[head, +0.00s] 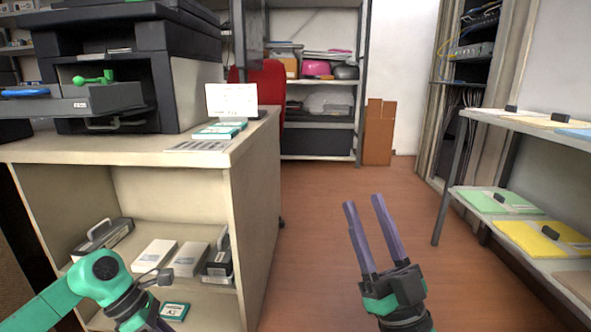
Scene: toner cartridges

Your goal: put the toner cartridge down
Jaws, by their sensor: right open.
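A dark cartridge with a raised handle (103,236) lies on the shelf inside the beige counter. A second dark cartridge-like unit (218,262) stands at the right end of that shelf. I cannot tell which one the task means. My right gripper (364,202) is open and empty above the wooden floor, right of the counter and apart from everything. My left gripper (158,324) is at the bottom edge, in front of the counter's lower shelf. Its fingers are mostly cut off, so its opening and anything in it are hidden.
A large black printer (190,85) with its front open stands on the counter (110,155). White boxes (155,254) lie on the shelf between the dark units. A rack with coloured paper (500,199) stands at right. The floor (330,215) between is clear.

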